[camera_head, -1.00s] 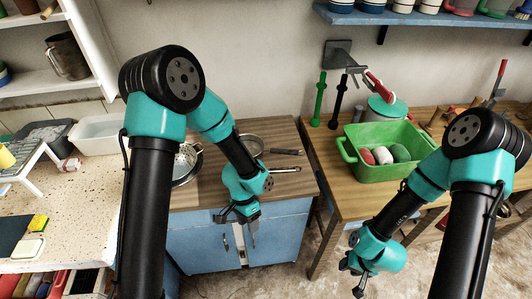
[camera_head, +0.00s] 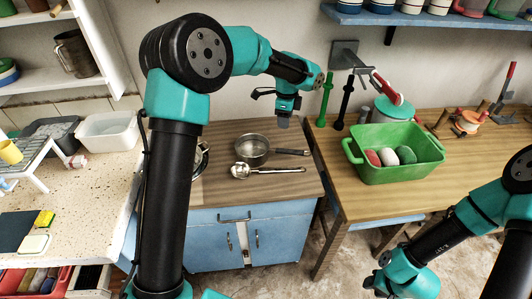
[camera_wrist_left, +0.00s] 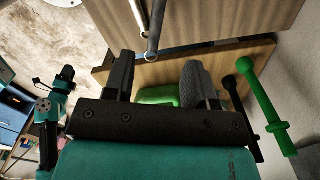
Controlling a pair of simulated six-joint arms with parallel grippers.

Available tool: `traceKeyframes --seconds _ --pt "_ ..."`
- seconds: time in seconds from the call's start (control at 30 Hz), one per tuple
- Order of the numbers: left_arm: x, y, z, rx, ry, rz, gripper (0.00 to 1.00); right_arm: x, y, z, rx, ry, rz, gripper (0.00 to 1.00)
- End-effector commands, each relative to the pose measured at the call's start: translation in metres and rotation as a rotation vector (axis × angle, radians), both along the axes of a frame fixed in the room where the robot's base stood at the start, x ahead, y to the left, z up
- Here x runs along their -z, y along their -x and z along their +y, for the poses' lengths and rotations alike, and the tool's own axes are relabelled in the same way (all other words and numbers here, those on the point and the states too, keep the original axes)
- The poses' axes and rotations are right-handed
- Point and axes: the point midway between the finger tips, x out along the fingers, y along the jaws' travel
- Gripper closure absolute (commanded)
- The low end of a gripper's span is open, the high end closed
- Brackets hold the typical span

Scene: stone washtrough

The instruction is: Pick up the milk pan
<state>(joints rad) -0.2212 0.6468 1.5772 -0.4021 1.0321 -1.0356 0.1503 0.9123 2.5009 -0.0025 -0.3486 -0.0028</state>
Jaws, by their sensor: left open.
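The milk pan (camera_head: 252,150), a small grey metal pan, sits on the wooden top of the blue cabinet. Its dark handle points right in the head view. Two handle ends reach in from the top of the left wrist view; the right-hand one looks like the pan's handle (camera_wrist_left: 154,35). My left gripper (camera_head: 284,122) is open and empty, above and behind the pan handle in the head view. Its two fingers (camera_wrist_left: 156,82) stand apart in the wrist view. My right gripper (camera_head: 374,284) is low at the bottom right, its jaws unclear.
A ladle-like utensil (camera_head: 266,171) lies just in front of the pan. A strainer is partly hidden behind my left arm. A green tub (camera_head: 392,172) stands on the right table, across a gap. Green (camera_head: 324,98) and black upright tools stand near the wall.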

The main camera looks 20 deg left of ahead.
Motion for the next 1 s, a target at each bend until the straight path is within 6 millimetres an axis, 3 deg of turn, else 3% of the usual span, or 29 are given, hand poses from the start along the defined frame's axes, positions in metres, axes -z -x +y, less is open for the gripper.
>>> traceKeyframes --seconds 0.37,1.0 --pt "0.008 0.001 0.0 -0.001 -0.001 0.004 0.49 0.0 0.0 0.0 0.0 0.0 0.0 0.62" --pt "0.109 0.001 0.0 -0.002 0.001 0.006 0.49 0.0 0.0 0.0 0.0 0.0 0.0 0.62"
